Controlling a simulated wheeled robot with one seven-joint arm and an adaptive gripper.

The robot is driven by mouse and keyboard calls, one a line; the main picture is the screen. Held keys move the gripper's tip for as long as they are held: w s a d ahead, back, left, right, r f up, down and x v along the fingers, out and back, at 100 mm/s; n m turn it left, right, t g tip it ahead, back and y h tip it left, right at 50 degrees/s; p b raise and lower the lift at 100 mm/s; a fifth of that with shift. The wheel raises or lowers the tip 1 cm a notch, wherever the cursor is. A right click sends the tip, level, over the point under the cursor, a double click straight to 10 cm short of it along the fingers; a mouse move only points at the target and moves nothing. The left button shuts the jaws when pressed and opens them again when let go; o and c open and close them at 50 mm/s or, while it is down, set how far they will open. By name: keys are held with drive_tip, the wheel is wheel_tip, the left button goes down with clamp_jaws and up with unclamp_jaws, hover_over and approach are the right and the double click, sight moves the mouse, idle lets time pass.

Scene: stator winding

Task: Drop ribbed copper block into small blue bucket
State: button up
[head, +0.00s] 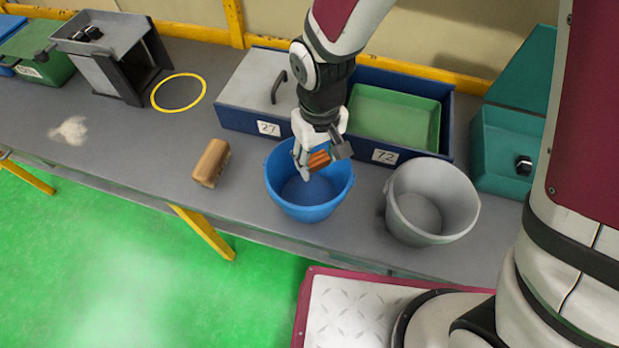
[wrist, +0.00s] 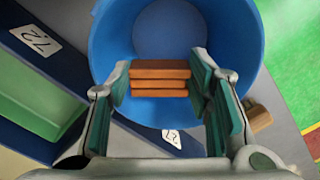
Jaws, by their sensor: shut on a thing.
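The ribbed copper block (head: 319,160) is held between the fingers of my gripper (head: 318,163). In the wrist view the block (wrist: 160,80) shows its ribs, with a green-padded finger on each side, and my gripper (wrist: 162,88) is shut on it. The blue bucket (head: 309,208) stands on the workbench below my gripper. The block is over the bucket's opening in the head view. In the wrist view the bucket (wrist: 110,60) surrounds the block from behind. The exact height of the block above the bucket floor is hard to tell.
A grey bucket (head: 433,200) stands to the right of the blue one. A tan wooden-looking block (head: 211,163) lies to the left. Behind are drawers marked 27 (head: 268,128) and 72 (head: 385,156), the latter with a green tray (head: 395,117). A yellow ring (head: 156,103) marks bare bench.

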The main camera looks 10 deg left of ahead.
drive_tip(key=o, duration=1.5)
wheel_tip(320, 180, up, 12)
drive_tip(key=d+r+m+t, duration=0.3)
drive_tip(key=d+r+m, duration=0.1)
drive_tip(key=d+r, duration=0.85)
drive_tip(key=s+d+m+t, duration=0.1)
drive_tip(key=s+d, duration=0.1)
drive_tip(key=d, duration=0.1)
drive_tip(key=s+d+r+m, duration=0.1)
drive_tip(key=s+d, duration=0.2)
drive_tip(key=d, duration=0.1)
drive_tip(key=s+d+r+m+t, duration=0.1)
drive_tip(key=s+d, duration=0.1)
drive_tip(key=d, duration=0.1)
drive_tip(key=shift+s+d+r+t+b, duration=0.25)
drive_tip(key=shift+s+d+t+b, duration=0.05)
drive_tip(key=shift+s+b, duration=0.1)
